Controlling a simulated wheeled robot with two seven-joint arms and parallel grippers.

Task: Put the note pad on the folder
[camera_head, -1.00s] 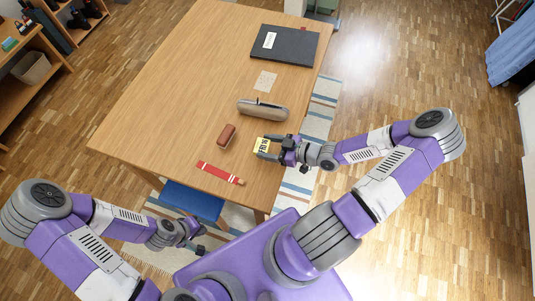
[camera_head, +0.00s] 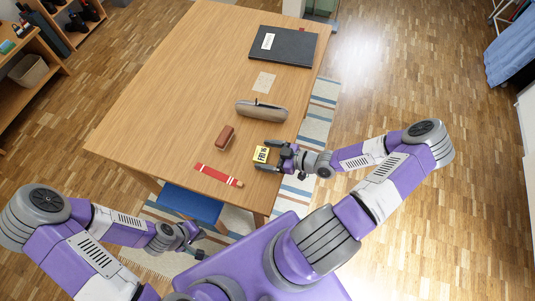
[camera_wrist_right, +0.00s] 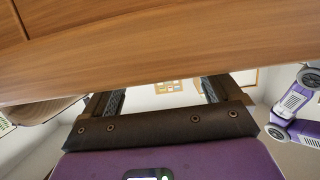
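The folder (camera_head: 284,47) is flat and dark grey with a white label, at the table's far right. My left gripper (camera_head: 198,241) looks open and empty, low in front of the table.
On the wooden table (camera_head: 165,95) lie a grey case (camera_head: 262,110), a paper sheet (camera_head: 264,82), a brown block-like object (camera_head: 225,136) and a red crayon-like item (camera_head: 217,175). The table's left half is clear.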

